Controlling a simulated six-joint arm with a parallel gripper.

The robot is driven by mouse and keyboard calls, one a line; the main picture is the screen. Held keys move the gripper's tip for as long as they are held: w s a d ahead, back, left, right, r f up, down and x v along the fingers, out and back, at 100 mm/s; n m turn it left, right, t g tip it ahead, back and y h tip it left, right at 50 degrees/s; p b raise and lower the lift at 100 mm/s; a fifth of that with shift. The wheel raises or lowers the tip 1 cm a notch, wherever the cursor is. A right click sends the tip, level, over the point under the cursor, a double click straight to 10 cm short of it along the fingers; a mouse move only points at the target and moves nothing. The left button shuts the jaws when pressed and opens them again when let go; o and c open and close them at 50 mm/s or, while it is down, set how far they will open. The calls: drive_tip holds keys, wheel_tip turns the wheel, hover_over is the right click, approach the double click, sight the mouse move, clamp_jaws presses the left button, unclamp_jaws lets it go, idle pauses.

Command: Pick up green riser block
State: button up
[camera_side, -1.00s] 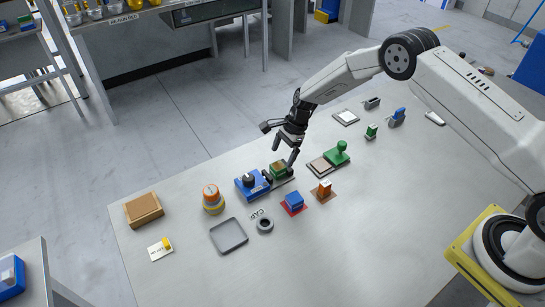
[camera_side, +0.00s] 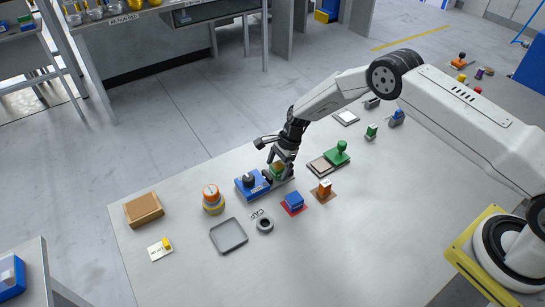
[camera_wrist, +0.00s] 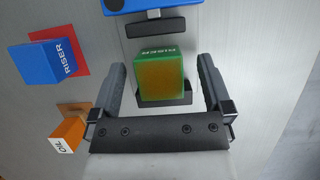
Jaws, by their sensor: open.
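A green block (camera_wrist: 162,80) with a brownish-orange top sits in a dark holder beside the blue press unit (camera_side: 252,186). In the side view the green block (camera_side: 277,172) is partly hidden by my fingers. My gripper (camera_side: 281,168) is lowered over it. In the wrist view my gripper (camera_wrist: 160,70) is open, with one finger on each side of the block and gaps between. The lettering on the block's far side is too small to read surely.
A blue block marked RISER (camera_wrist: 50,61) stands on a red mat, and an orange block marked OIL (camera_wrist: 67,134) on a brown one. A green-handled stamp (camera_side: 341,154), grey tray (camera_side: 244,237) and dark ring (camera_side: 265,225) are nearby. The front of the table is clear.

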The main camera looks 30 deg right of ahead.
sight(274, 167)
clamp_jaws()
idle(0.3)
drive_tip(key=shift+r, duration=0.1)
drive_tip(key=shift+r, duration=1.6)
drive_tip(key=s+d+r, duration=0.2)
drive_tip(key=s+r, duration=0.7)
drive_tip(key=s, duration=0.4)
drive_tip(key=shift+s+r, duration=0.3)
drive_tip(key=shift+s, duration=0.1)
